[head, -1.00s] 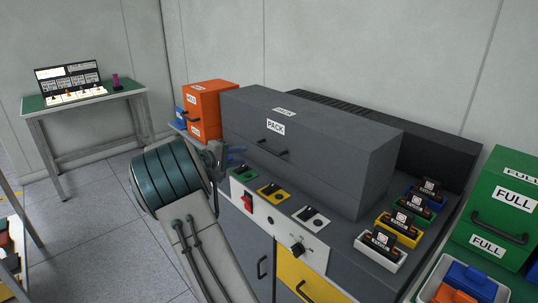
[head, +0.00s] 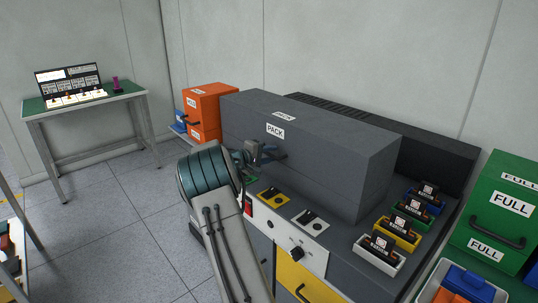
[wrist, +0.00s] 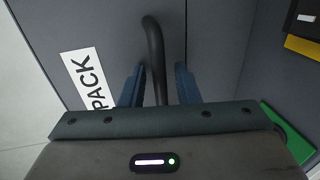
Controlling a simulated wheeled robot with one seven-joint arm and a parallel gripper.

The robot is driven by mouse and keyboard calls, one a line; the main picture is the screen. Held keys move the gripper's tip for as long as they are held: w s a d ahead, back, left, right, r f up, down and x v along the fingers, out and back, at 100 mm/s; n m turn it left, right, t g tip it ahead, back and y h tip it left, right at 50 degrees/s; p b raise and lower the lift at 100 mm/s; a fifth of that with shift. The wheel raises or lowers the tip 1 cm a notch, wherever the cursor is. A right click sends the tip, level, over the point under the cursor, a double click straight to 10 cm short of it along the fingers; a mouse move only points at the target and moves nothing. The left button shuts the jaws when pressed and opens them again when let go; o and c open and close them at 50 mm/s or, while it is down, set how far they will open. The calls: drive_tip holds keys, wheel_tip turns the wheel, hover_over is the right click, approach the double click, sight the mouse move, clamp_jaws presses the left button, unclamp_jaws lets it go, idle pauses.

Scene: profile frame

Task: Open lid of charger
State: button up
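The charger is a long dark grey box with a lid (head: 335,150) labelled PACK on its front and top; the lid looks closed. Its black bar handle (wrist: 153,45) is on the front face, beside the PACK label (wrist: 88,80) in the wrist view. My gripper (head: 279,154) is at the handle and mostly hides it in the head view. In the wrist view, my gripper's two blue fingers (wrist: 159,84) stand one on each side of the bar, with a visible gap on both sides. The gripper is open.
Below the lid is a panel with a red switch (head: 249,204), a yellow plate (head: 275,195) and a knob (head: 296,252). Several battery holders (head: 380,250) stand on the right. An orange cabinet (head: 210,105) is at left, a green FULL box (head: 497,230) at right.

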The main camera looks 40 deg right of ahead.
clamp_jaws()
drive_tip(key=shift+r, duration=0.15)
